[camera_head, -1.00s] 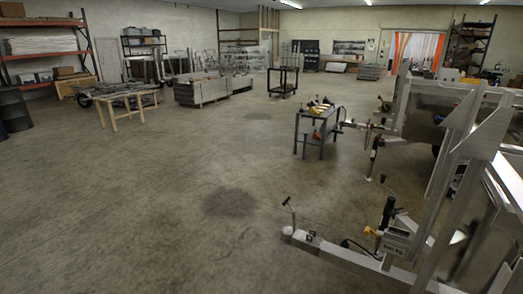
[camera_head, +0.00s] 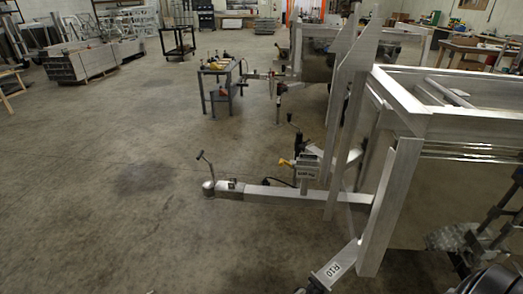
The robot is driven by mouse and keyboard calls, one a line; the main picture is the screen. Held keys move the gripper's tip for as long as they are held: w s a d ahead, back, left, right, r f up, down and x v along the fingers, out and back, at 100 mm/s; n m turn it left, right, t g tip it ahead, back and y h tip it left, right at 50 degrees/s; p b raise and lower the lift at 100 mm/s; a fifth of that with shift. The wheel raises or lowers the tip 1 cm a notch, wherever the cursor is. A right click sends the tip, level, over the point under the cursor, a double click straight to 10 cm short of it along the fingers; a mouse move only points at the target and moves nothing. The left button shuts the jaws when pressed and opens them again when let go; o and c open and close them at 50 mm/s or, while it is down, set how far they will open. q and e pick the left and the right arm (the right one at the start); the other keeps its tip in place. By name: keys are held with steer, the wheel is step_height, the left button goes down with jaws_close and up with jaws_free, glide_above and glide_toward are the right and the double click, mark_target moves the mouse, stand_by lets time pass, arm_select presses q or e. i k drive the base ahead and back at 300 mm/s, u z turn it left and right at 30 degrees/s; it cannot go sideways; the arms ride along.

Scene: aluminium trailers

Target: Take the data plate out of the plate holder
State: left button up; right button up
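A small pale box-like piece with dark print on its face (camera_head: 307,172) sits on the tongue of the near aluminium trailer (camera_head: 262,190). The print is too small to read, and I cannot tell if this is the plate holder or the data plate. A yellow fitting (camera_head: 285,163) and a dark cable are beside it. A pale bar marked R10 (camera_head: 335,270) is low at the trailer's front, with dark parts at its lower end. I cannot make out a separate data plate. Neither of my grippers can be made out in the head view.
The near trailer's upright post (camera_head: 388,205) and frame fill the right side. A dark tyre (camera_head: 492,282) shows at lower right. A tool table (camera_head: 218,85) and another trailer's hitch stand further back. The concrete floor (camera_head: 90,200) at left is clear.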

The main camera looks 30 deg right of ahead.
mark_target(304, 156)
steer(key=z, duration=1.3)
steer(key=k, duration=0.5)
steer(key=u, duration=1.55)
steer(key=i, duration=3.45)
steer(key=z, duration=0.85)
